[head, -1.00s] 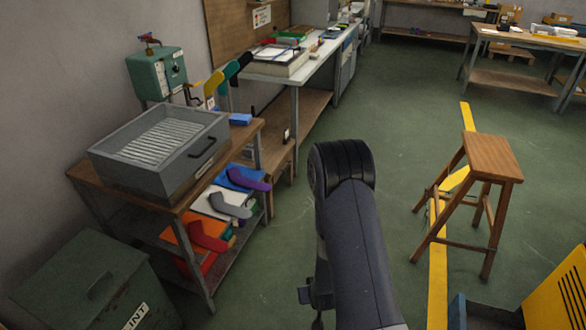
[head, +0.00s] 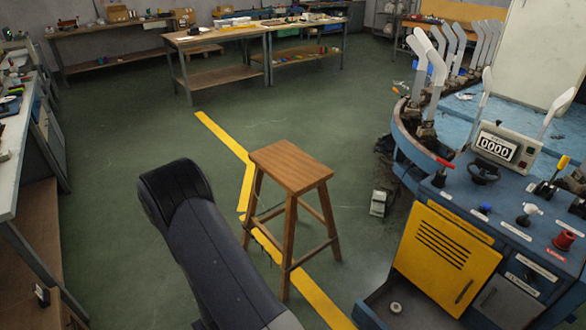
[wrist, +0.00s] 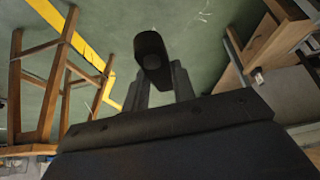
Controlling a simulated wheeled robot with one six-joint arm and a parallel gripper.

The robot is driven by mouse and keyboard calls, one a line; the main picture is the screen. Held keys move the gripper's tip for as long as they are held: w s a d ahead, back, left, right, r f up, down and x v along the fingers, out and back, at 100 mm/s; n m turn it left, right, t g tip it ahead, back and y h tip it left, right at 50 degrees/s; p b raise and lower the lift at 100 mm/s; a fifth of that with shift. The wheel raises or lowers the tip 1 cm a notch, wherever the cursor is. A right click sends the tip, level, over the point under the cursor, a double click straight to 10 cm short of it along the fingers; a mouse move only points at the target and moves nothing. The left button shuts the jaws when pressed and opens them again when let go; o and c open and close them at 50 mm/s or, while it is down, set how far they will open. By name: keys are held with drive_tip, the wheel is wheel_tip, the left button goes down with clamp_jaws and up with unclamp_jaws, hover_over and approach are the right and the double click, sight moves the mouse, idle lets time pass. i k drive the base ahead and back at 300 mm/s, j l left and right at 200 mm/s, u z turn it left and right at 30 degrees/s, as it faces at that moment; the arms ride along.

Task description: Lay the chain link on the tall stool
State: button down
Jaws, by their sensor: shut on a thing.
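The tall stool (head: 291,165) has a square wooden seat and splayed legs and stands on the green floor, with nothing on its seat. In the wrist view its legs (wrist: 50,85) show at the left. My gripper (wrist: 160,85) is shut on a dark, rounded piece, which I take to be the chain link (wrist: 151,48); it sticks out beyond the fingers. My gripper and the link cannot be made out in the head view, where only my dark arm shows, left of the stool. In the wrist view the held piece is to the right of the stool, apart from it.
A blue machine with a yellow door (head: 445,250) and an open lower drawer stands right of the stool. A workbench (head: 8,165) runs along the left edge. Worktables (head: 220,90) stand at the back. Yellow tape (head: 222,135) crosses the floor, which is open behind the stool.

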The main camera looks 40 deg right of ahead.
sight(294, 166)
drive_tip(key=i+j+z, duration=0.1)
drive_tip(key=i+z, duration=0.35)
drive_tip(key=i+j+z, duration=0.25)
drive_tip(key=i+z, duration=0.2)
drive_tip(key=i+j+z, duration=0.45)
